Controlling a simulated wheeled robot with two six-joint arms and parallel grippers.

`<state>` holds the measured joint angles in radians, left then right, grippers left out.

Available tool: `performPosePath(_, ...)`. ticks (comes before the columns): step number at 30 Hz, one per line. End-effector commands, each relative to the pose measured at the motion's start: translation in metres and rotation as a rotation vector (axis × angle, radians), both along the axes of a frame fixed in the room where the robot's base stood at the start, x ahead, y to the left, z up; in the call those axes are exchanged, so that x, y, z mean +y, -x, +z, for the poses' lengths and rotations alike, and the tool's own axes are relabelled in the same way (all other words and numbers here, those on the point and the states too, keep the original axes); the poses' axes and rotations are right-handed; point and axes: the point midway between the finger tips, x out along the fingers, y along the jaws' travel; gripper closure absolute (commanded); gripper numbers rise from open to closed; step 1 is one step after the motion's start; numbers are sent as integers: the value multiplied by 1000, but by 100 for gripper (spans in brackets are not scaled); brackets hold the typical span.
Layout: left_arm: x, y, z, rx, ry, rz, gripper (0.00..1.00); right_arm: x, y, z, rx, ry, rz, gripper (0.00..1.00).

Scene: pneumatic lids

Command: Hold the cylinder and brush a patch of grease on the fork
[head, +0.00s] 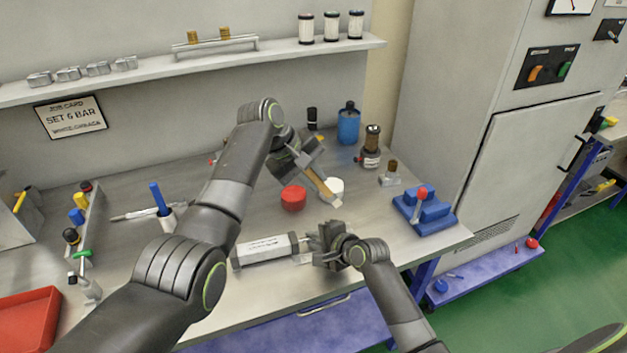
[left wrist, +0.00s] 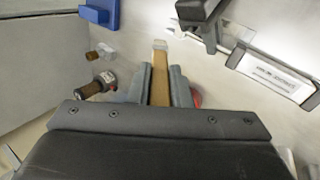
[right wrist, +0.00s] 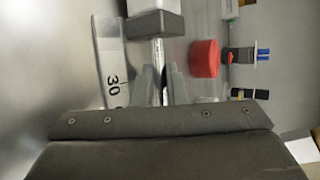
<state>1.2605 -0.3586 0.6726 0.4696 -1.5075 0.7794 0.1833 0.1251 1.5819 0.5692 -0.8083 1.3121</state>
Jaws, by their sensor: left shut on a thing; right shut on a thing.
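My left gripper (head: 311,170) is shut on a brush with a flat tan handle (head: 323,187). The brush points down to the right, and its pale tip (left wrist: 160,45) is clear of the fingers. The cylinder (head: 265,251) is a pale grey body with a printed label, lying level above the bench front. My right gripper (head: 319,247) is shut on the rod end of the cylinder, right of its body. In the right wrist view, the bright rod (right wrist: 158,60) runs between the fingers to the grey end block (right wrist: 154,24). The fork is hidden or too small to make out. The brush tip is apart from the cylinder.
A blue fixture (head: 425,212) with a red knob is at the right. A blue bottle (head: 348,125) stands at the back. A ruler marked 30 (right wrist: 110,62) shows by the rod.

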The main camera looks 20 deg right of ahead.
Motion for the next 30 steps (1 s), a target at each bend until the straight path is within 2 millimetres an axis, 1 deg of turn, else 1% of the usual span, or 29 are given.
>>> performPosePath(8, 0, 0, 0, 0, 1, 0, 100, 0, 0, 0, 1, 0, 0, 100)
performPosePath(9, 0, 0, 0, 0, 1, 0, 100, 0, 0, 0, 1, 0, 0, 84)
performPosePath(14, 0, 0, 0, 0, 1, 0, 100, 0, 0, 0, 1, 0, 0, 63)
performPosePath(26, 0, 0, -1, 0, 1, 0, 100, 0, 2, -4, 12, 0, 0, 63)
performPosePath(30, 0, 0, -1, 0, 1, 0, 100, -3, 7, -3, 14, 0, -1, 63)
